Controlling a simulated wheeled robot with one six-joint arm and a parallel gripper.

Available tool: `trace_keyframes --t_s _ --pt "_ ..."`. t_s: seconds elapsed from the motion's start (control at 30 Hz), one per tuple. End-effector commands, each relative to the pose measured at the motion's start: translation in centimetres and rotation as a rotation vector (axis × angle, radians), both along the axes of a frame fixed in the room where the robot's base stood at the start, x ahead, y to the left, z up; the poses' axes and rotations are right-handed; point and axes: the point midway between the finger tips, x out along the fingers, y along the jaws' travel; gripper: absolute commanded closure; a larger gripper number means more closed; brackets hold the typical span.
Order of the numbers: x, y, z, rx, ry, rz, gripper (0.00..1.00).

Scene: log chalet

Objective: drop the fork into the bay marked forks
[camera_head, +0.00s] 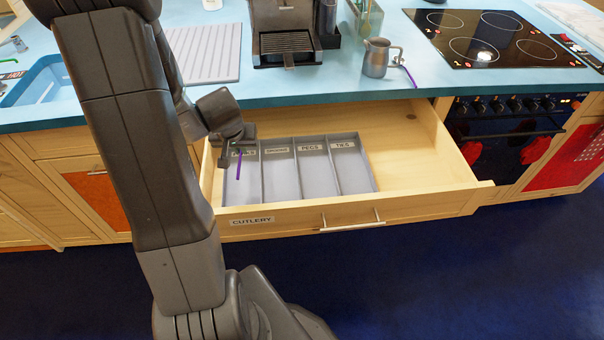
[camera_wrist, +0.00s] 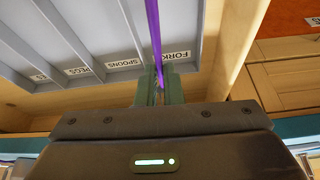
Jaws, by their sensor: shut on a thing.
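My gripper (camera_head: 238,147) is shut on the purple fork (camera_head: 239,166), which hangs down over the leftmost bay of the grey cutlery tray (camera_head: 296,172) in the head view. In the wrist view the fork (camera_wrist: 153,32) runs up from between my gripper's fingers (camera_wrist: 158,88). The forks label (camera_wrist: 178,55) shows just right of the fork there; in the head view it is partly covered by my gripper. The forks bay (camera_head: 247,185) looks empty where it shows. I cannot tell how high the fork is above its floor.
The tray sits in an open wooden drawer (camera_head: 430,160) labelled CUTLERY, with bare floor to its right. Other bays are marked spoons, pegs and ties. The blue counter (camera_head: 350,88) behind bears a coffee machine (camera_head: 284,28), a metal jug (camera_head: 376,58) and a hob (camera_head: 490,38).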

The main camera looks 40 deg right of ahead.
Motion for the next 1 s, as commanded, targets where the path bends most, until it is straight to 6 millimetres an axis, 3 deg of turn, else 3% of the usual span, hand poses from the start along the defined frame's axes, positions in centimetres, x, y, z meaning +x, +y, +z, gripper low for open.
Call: trace_keyframes --t_s 0.03,0.37,0.7,1.0 --pt "-0.1 -0.1 -0.9 0.000 0.001 -0.001 1.00" --pt "-0.2 -0.1 -2.8 0.000 0.000 -0.004 1.00" --pt "-0.2 -0.1 -6.8 0.002 0.000 -0.003 1.00" --pt "-0.1 -0.1 -7.4 0.001 -0.001 -0.003 1.00"
